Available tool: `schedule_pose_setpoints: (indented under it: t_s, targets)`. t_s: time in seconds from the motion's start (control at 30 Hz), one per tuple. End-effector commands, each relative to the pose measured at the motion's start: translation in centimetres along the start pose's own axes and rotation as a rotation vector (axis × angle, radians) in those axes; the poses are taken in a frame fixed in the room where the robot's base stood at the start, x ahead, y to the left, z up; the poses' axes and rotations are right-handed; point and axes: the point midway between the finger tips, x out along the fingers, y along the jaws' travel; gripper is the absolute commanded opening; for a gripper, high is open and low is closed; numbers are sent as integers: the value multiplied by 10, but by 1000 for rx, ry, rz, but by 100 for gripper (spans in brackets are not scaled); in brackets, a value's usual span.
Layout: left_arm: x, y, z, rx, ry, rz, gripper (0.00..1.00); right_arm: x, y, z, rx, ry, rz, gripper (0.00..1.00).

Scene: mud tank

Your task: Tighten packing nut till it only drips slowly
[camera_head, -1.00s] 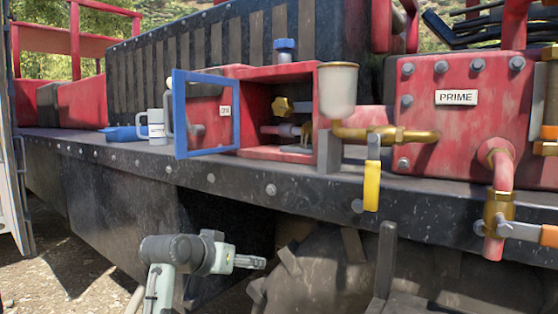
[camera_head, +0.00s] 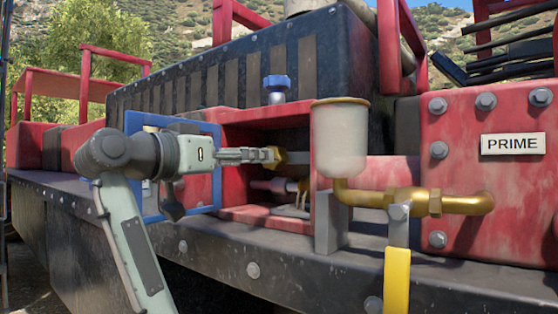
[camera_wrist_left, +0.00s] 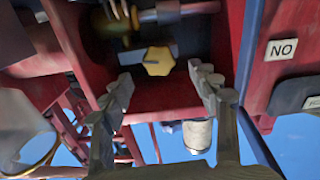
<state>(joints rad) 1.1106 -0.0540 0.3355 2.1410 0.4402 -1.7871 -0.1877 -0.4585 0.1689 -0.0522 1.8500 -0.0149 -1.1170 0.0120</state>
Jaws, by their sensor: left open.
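A yellow lobed knob (camera_head: 271,157) sits inside the red open-fronted box (camera_head: 240,120); it also shows in the left wrist view (camera_wrist_left: 158,61). A pinkish-grey shaft (camera_head: 268,186) and a brass fitting (camera_head: 300,186) lie below it, the fitting partly hidden by shadow and the cup. Which piece is the packing nut I cannot tell for sure. My left gripper (camera_head: 262,156) reaches into the box mouth at the knob. In the left wrist view its fingers (camera_wrist_left: 160,76) are open on either side of the knob, with no clear contact. My right gripper is out of view.
A blue-framed door (camera_head: 217,180) stands open behind my left wrist. A pale cup (camera_head: 340,140) on a brass pipe (camera_head: 460,204) and a yellow-handled valve (camera_head: 397,280) stand right of the opening. A pale patch (camera_head: 290,210) lies on the box floor.

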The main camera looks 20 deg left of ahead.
Motion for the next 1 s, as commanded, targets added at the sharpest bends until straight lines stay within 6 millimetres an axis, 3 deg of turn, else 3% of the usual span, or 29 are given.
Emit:
schedule_pose_setpoints:
  t_s: [0.17, 0.5, 0.9, 1.0]
  targets:
    - [18, 1, -1, -3, -1, 4, 61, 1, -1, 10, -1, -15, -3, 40]
    - [68, 1, -1, -2, -1, 2, 61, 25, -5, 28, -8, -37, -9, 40]
    - [78, 0, 0, 0, 0, 0, 61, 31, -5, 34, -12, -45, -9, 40]
    - [77, 0, 0, 0, 0, 0, 48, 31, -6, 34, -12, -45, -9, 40]
